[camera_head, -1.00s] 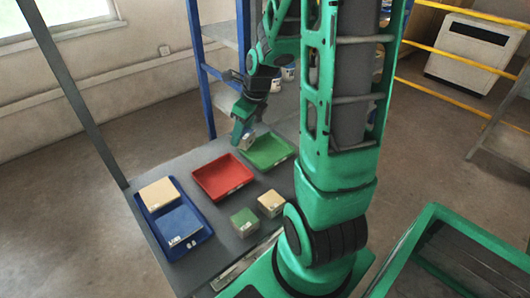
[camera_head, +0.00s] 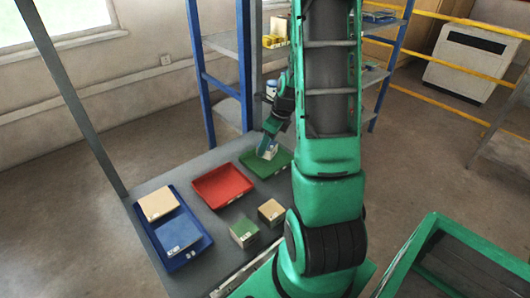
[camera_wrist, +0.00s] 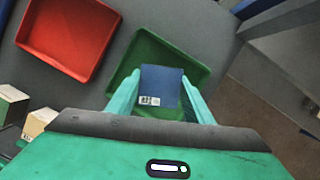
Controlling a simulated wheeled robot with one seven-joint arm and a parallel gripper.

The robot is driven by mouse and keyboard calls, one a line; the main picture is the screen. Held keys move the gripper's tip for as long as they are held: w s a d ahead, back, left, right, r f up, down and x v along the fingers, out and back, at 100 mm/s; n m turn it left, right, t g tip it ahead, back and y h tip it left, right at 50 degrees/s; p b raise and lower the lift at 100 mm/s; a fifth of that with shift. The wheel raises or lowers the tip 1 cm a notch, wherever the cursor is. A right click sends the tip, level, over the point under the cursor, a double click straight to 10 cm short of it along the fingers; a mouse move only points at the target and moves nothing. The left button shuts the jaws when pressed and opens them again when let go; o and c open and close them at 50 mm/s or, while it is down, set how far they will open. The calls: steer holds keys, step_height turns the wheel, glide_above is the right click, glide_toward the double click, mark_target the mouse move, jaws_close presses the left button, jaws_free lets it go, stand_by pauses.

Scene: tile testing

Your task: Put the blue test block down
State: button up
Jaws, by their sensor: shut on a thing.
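The blue test block (camera_wrist: 160,86) is between the fingers of my gripper (camera_wrist: 161,97) in the wrist view, its blue top with a white label facing the camera. My gripper is shut on it. In the head view my gripper (camera_head: 268,147) points down with the block over the green tray (camera_head: 282,163). In the wrist view the green tray (camera_wrist: 148,48) lies behind and around the block. I cannot tell whether the block touches the tray floor.
A red tray (camera_head: 222,186) lies left of the green one. A blue tray (camera_head: 207,240) holds tan and blue tiles. Two small blocks, one greenish (camera_head: 244,232) and one tan (camera_head: 271,211), stand on the grey table (camera_head: 215,262). A blue-framed shelf (camera_head: 245,70) rises behind.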

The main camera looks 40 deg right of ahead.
mark_target(267, 152)
steer(key=shift+f, duration=1.65)
steer(key=o, duration=1.3)
steer(key=shift+f, duration=0.1)
steer(key=v, duration=1.1)
steer(key=s+a+r+n+g, duration=0.1)
steer(key=s+a+r+n, duration=0.2)
steer(key=s+n, duration=0.4)
steer(key=s+a+r+n+g, duration=0.1)
steer(key=s+a+r+n, duration=0.2)
steer(key=s+a+n, duration=0.3)
steer(key=s+a+r+n+g+h, duration=0.1)
steer(key=s+a+r+n, duration=0.3)
steer(key=s+n, duration=0.3)
steer(key=shift+s+a+n, duration=0.1)
steer(key=shift+a+n, duration=0.1)
steer(key=shift+n, duration=0.75)
steer(key=shift+s+a+n, duration=0.1)
steer(key=shift+a+n, duration=0.15)
steer(key=shift+n, duration=0.75)
steer(key=shift+s+a+n, duration=0.15)
steer(key=shift+a+n, duration=0.05)
steer(key=shift+n, duration=0.75)
